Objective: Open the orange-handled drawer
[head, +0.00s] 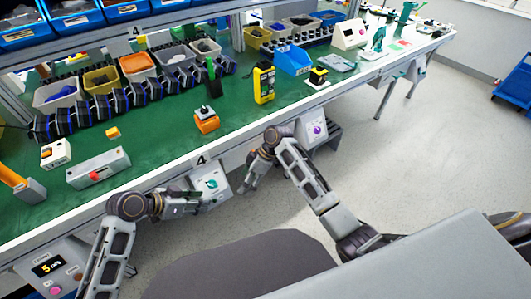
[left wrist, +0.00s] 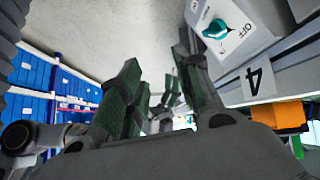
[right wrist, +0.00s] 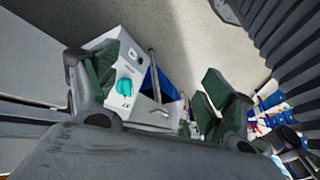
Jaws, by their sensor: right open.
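No drawer with an orange handle shows clearly in any view. A white switch box with a teal rotary knob (head: 211,184) hangs at the bench's front edge, under a "4" label; it also shows in the left wrist view (left wrist: 216,29) and right wrist view (right wrist: 124,87). My left gripper (head: 197,203) is just left of and below this box, fingers apart, with nothing between them in its wrist view (left wrist: 158,85). My right gripper (head: 250,178) is to the right of the box, its fingers spread and empty in its wrist view (right wrist: 160,85).
A second box with a purple knob (head: 317,129) hangs further right along the edge. The green bench (head: 150,165) bears bins, an orange block (head: 206,121), a yellow meter (head: 264,83) and a grey box with a red button (head: 98,170). Open floor lies at right.

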